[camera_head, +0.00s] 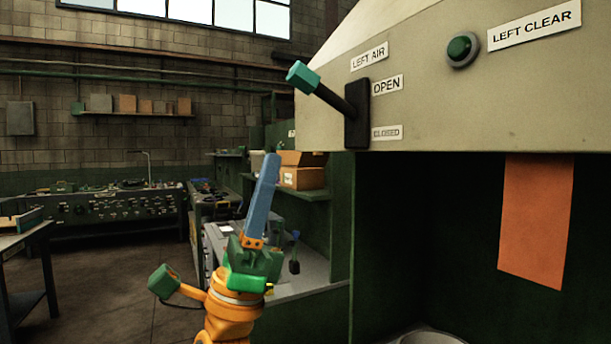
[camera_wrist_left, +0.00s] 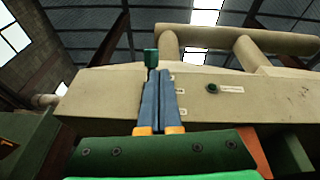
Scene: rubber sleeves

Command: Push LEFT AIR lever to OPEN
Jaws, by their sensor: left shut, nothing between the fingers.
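The LEFT AIR lever (camera_head: 330,97) is a black rod with a teal hexagonal knob, coming out of a black slot plate on the beige panel (camera_head: 440,100). My left gripper (camera_head: 268,160) has blue fingers shut together, pointing up, empty. In the head view it is below and left of the knob, apart from it in the picture. In the left wrist view the knob (camera_wrist_left: 151,58) shows just beyond the fingertips (camera_wrist_left: 164,74). My right gripper is not in view.
A green button (camera_head: 461,48) sits beside the LEFT CLEAR label (camera_head: 534,24). An orange sheet (camera_head: 537,218) hangs below the panel over a dark opening. Cardboard boxes (camera_head: 301,177) stand on a green shelf behind my gripper. Open floor lies to the left.

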